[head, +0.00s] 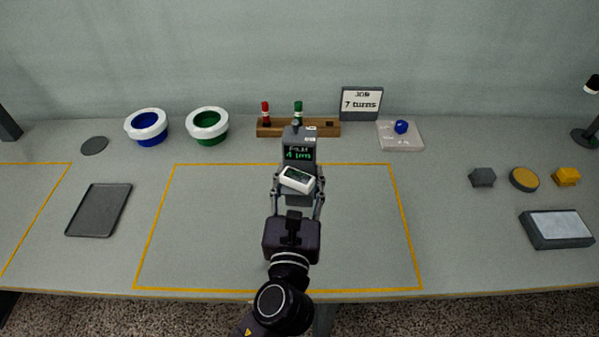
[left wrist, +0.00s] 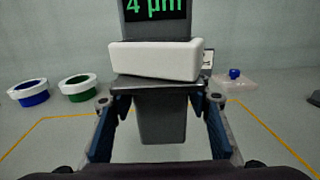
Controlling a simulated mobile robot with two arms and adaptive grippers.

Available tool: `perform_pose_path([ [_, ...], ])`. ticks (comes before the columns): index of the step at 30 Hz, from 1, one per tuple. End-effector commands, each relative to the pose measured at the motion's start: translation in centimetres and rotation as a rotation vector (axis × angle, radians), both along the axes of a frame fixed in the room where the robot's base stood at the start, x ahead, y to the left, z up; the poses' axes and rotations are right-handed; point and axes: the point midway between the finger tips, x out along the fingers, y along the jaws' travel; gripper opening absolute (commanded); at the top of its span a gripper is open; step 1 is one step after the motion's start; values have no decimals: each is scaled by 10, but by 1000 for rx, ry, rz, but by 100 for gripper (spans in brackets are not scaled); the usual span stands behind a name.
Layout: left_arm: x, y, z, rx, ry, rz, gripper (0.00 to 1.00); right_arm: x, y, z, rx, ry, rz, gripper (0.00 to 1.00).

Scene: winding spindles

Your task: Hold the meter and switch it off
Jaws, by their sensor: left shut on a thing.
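The meter (head: 299,153) is a grey upright device with a lit screen showing green text, with "4 µm" readable. It also shows in the left wrist view (left wrist: 161,120), its screen cut off at the top. My left gripper (head: 298,190) has its fingers on both sides of the meter's grey lower body and is shut on it. I cannot tell whether the meter's base touches the table. My right gripper is out of view.
Behind the meter stands a wooden rack (head: 270,128) with a red and a green handle. A sign (head: 361,103) reads "7 turns". A blue-and-white bowl (head: 148,126), a green-and-white bowl (head: 208,125) and a dark tray (head: 99,210) are left. The yellow-outlined area is mostly clear.

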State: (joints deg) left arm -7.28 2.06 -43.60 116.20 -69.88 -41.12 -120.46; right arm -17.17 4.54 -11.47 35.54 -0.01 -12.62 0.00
Motion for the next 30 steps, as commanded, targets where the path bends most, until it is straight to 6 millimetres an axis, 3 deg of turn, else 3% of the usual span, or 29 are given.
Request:
perform_pose_path([
  [24,0,0,-68,-1,-2,0,8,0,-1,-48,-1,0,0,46],
  [30,0,0,-77,0,-2,0,8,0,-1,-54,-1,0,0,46],
])
